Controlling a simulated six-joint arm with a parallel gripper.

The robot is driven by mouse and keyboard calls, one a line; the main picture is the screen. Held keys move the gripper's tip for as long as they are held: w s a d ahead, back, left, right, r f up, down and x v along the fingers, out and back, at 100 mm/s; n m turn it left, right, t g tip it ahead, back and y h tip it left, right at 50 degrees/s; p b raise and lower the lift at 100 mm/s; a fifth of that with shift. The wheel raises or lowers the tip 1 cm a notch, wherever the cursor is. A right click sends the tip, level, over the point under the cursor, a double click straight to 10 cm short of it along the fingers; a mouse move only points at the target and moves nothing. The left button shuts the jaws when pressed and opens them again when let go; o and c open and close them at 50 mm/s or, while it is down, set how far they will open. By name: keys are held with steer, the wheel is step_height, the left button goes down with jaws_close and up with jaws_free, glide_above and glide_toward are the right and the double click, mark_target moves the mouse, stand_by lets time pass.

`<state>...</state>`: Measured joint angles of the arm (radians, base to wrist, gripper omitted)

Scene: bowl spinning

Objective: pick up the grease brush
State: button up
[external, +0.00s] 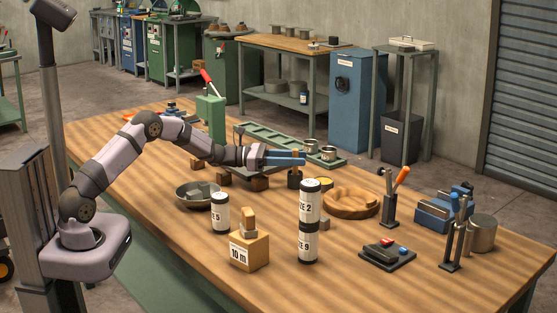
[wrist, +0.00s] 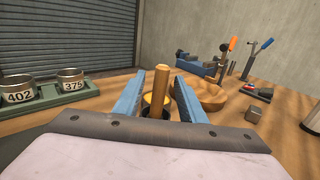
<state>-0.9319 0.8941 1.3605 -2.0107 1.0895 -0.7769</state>
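The grease brush appears to be the upright tan wooden handle (wrist: 159,92) between my fingers in the wrist view. Its lower end and bristles are hidden behind my gripper body. In the external view a small dark pot (external: 294,180) stands just below my fingertips, apparently with the brush in it. My gripper (external: 300,158) reaches out level above the table, its blue fingers pointing right. In the wrist view my gripper (wrist: 158,72) is open, one finger on each side of the handle, with visible gaps. A yellow disc (external: 325,182) lies just beyond.
A green tray (external: 270,139) with metal cups lies behind my gripper. A round wooden dish (external: 350,204) is to the right. Stacked white-labelled cylinders (external: 309,218) stand in front, near a wooden box (external: 249,251). Tool stands (external: 390,210) are further right.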

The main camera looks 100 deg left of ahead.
jaws_close()
step_height(320, 180, up, 10)
steer(key=shift+r+b, duration=0.1)
steer(key=shift+b, duration=0.4)
